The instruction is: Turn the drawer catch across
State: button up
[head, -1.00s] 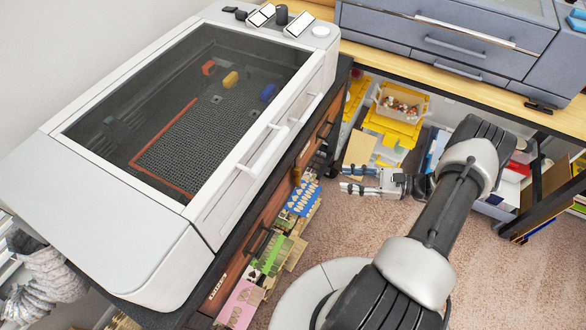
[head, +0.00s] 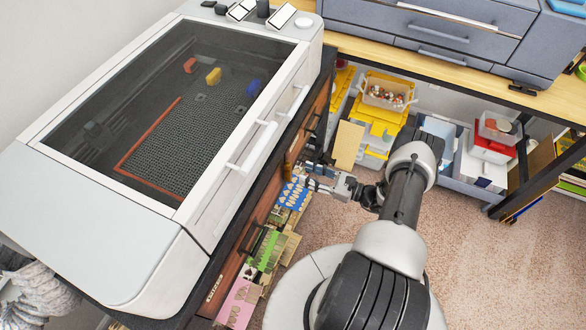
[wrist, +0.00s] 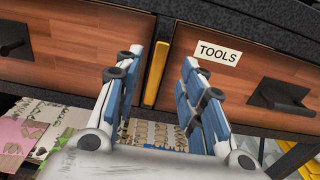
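The drawer catch (wrist: 157,68) is a slim yellow bar in the wrist view. It stands about upright over the gap between two wood-fronted drawers, the left drawer (wrist: 75,40) and the right drawer (wrist: 245,75) labelled TOOLS. My gripper (wrist: 161,62) is open and empty, with one finger on each side of the catch in the picture. I cannot tell whether a finger touches it. In the head view my gripper (head: 318,180) is close to the drawer fronts under the large machine. The catch is not clear there.
Black handles project from the left drawer (wrist: 14,42) and right drawer (wrist: 282,95). Patterned sheets (head: 266,250) lie below the drawer fronts. A white machine (head: 150,225) sits above the drawers. Yellow and clear bins (head: 385,95) stand under the bench at the back. Carpet to the right is open.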

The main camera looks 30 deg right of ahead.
aim_at(291, 168)
jog(key=x, duration=0.6)
jog(key=shift+w+a, duration=0.15)
grip_shut()
